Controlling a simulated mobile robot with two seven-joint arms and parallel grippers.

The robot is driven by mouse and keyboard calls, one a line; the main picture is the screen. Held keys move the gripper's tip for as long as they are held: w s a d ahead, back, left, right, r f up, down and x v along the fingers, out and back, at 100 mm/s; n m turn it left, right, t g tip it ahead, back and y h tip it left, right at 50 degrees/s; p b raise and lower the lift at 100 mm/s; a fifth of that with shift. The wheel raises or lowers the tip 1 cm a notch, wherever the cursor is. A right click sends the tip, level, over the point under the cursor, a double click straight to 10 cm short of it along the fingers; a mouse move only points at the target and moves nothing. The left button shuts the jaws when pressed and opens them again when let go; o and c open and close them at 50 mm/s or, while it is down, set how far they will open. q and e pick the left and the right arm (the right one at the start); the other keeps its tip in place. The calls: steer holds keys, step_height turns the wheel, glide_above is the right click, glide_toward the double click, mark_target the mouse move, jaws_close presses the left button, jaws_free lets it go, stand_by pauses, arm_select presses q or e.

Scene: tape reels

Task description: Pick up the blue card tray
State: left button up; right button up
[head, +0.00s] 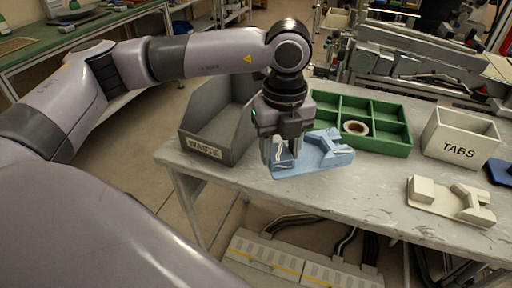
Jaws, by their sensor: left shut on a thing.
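The blue card tray (310,163) is a light blue block-like piece with raised parts, near the front edge of the grey table (370,196). My left gripper (281,155) points down at its left end and is shut on a raised part there. I cannot tell whether the tray rests on the table or is slightly above it. The fingers hide part of its left end. My right gripper is not in view.
A grey bin marked WASTE (204,148) stands left of the gripper. A green compartment tray (393,141) with a tape reel (355,128) lies behind. A cream TABS box (459,141) and a cream tray-like piece (447,199) are at right. Bare tabletop lies in front.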

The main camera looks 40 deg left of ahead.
arm_select(q)
steer(key=w+d+b, duration=0.1)
steer(key=w+d, duration=0.2)
steer(key=d, duration=1)
steer(key=shift+d, duration=0.2)
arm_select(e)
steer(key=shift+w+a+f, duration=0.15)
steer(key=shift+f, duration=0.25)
